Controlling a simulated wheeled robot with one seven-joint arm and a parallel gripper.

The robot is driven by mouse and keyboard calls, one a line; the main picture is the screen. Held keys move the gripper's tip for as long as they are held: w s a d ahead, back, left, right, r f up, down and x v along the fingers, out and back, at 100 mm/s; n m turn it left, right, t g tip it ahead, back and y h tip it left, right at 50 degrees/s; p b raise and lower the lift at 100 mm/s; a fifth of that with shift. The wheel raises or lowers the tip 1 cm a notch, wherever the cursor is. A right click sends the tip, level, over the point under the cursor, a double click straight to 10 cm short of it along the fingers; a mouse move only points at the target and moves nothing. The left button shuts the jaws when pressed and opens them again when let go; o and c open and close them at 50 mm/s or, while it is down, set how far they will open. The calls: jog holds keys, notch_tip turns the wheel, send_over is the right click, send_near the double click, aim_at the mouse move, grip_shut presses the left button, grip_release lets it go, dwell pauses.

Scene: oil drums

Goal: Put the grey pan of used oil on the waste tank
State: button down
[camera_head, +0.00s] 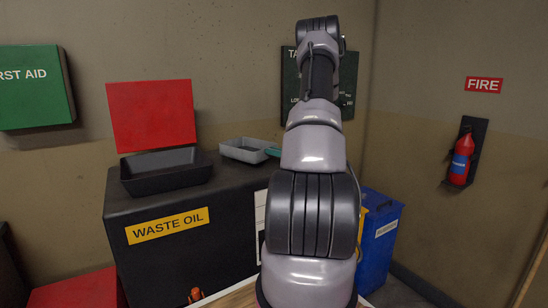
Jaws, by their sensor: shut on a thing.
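The grey pan (246,151) is a shallow rectangular pan at the right rear of the black waste tank (183,256), which carries a yellow "WASTE OIL" label. The pan looks level and overlaps the tank's top; I cannot tell whether it rests on it or hangs just above. Its green handle (272,152) runs right and goes behind my arm. My gripper is hidden behind my arm, so its hold on the handle does not show. Any oil inside the pan cannot be made out.
A black open tray (166,172) sits on the tank's left part, before a raised red lid (151,115). A blue bin (378,243) stands right of my arm. A fire extinguisher (462,156) hangs on the right wall. A small orange object (195,294) is low in front.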

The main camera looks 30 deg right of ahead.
jog(key=shift+f, duration=0.9)
jog(key=c, duration=0.8)
grip_release()
jog(key=shift+f, duration=0.15)
jog(key=shift+o, duration=0.2)
